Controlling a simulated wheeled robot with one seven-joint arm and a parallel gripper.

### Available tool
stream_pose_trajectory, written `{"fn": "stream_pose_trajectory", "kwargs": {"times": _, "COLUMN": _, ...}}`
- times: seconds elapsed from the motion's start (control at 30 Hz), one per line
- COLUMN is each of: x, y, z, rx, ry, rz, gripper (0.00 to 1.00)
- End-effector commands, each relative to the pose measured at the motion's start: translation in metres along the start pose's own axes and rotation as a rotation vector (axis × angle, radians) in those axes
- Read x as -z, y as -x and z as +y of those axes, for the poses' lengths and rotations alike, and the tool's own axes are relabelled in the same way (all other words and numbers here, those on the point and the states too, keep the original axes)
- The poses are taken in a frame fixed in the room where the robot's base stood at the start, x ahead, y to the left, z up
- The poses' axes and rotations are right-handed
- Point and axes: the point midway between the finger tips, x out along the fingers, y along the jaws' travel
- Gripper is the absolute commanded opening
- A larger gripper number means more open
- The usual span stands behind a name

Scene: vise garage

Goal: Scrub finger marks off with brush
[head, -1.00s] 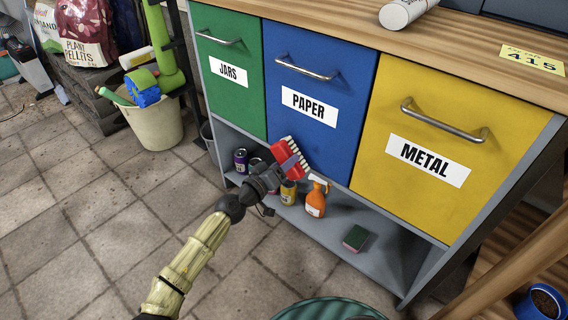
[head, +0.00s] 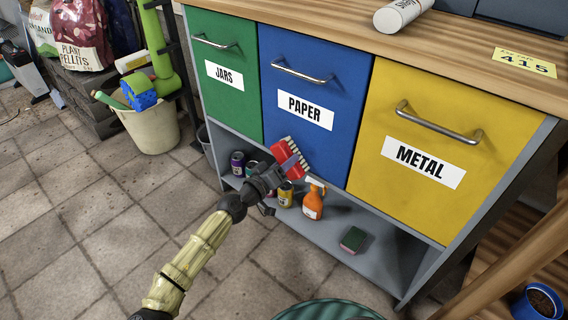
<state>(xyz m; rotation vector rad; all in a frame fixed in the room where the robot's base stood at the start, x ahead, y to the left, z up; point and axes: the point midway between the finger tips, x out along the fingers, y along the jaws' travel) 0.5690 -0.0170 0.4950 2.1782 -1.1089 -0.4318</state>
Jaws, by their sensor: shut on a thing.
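My gripper (head: 273,172) is shut on a red brush (head: 287,159) with pale bristles. The brush is in front of the lower part of the blue PAPER drawer (head: 325,85), its bristles facing up and right toward the drawer front. I cannot tell whether the bristles touch it. The green JAWS-side neighbour is the JARS drawer (head: 222,97), and the yellow METAL drawer (head: 410,110) is on the right. No finger marks can be made out on the drawer fronts at this size.
The low shelf (head: 375,262) holds cans, an orange spray bottle (head: 313,203) and a green sponge (head: 352,239). A beige bucket (head: 151,126) stands at the left. A white cylinder (head: 402,14) lies on the wooden worktop (head: 335,18).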

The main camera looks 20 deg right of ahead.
Motion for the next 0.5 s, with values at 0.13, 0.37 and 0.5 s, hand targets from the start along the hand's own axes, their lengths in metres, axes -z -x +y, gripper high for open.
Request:
{"fn": "stream_pose_trajectory", "kwargs": {"times": 0.13, "x": -0.002, "y": 0.000, "z": 0.003, "rx": -0.001, "ry": 0.000, "rz": 0.000, "gripper": 0.22}}
{"fn": "stream_pose_trajectory", "kwargs": {"times": 0.37, "x": -0.012, "y": 0.001, "z": 0.016, "rx": -0.001, "ry": 0.001, "rz": -0.002, "gripper": 0.22}}
{"fn": "stream_pose_trajectory", "kwargs": {"times": 0.5, "x": -0.019, "y": 0.001, "z": 0.023, "rx": -0.001, "ry": 0.000, "rz": -0.002, "gripper": 0.22}}
